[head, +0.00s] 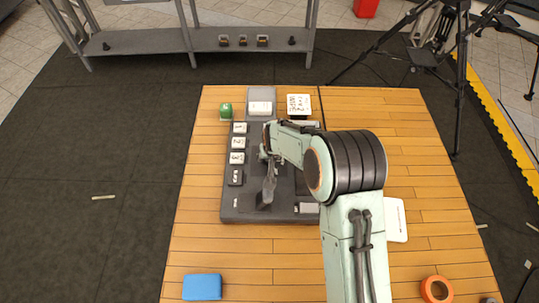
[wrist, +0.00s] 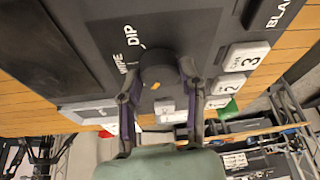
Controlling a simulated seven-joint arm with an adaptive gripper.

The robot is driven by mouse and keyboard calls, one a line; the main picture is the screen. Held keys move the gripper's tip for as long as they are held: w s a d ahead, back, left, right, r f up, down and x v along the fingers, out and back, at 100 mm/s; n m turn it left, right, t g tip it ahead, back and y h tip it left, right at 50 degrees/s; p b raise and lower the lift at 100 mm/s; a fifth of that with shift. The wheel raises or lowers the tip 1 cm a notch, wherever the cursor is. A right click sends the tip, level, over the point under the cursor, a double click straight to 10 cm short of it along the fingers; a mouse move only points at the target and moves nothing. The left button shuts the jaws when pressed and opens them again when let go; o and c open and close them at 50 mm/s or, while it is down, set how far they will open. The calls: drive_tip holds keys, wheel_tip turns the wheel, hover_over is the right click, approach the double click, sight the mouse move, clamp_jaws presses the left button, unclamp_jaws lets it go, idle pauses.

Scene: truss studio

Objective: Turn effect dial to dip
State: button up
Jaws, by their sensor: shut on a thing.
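The dark console (head: 238,212) lies on the wooden table. In the wrist view, the round dark effect dial (wrist: 158,68) stands between the fingers of my gripper (wrist: 160,72), which is shut on it from both sides. The labels DIP (wrist: 133,36) and WIPE (wrist: 121,65) are printed on the panel to the left of the dial, with DIP higher in the picture. A small yellow mark (wrist: 155,86) shows at the dial's lower edge. I cannot tell which label the dial is set to. In the head view my gripper (head: 268,165) and arm hide the dial.
White buttons 1, 2 and 3 (head: 238,143) run along the console's left side, close to my fingers. A blue block (head: 202,287) and orange tape roll (head: 436,289) lie in front.

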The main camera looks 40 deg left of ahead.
drive_tip(key=shift+m, duration=0.3)
drive_tip(key=m+t+h, duration=0.1)
drive_tip(key=m, duration=0.3)
drive_tip(key=shift+s+a, duration=0.1)
drive_tip(key=shift+s, duration=0.05)
drive_tip(key=m+h, duration=0.1)
drive_tip(key=m, duration=0.2)
drive_tip(key=m+t+h, duration=0.1)
drive_tip(key=m, duration=0.2)
drive_tip(key=shift+a+m+h, duration=0.15)
drive_tip(key=shift+m+h, duration=0.15)
drive_tip(key=shift+m, duration=0.1)
drive_tip(key=m+h, duration=0.2)
drive_tip(key=m, duration=0.3)
drive_tip(key=shift+a, duration=0.15)
drive_tip(key=m, duration=0.2)
drive_tip(key=m+g+h, duration=0.1)
drive_tip(key=m, duration=0.2)
drive_tip(key=shift+g+h, duration=0.3)
drive_tip(key=shift+m, duration=0.4)
drive_tip(key=o, duration=1.2)
drive_tip(key=shift+c, duration=0.2)
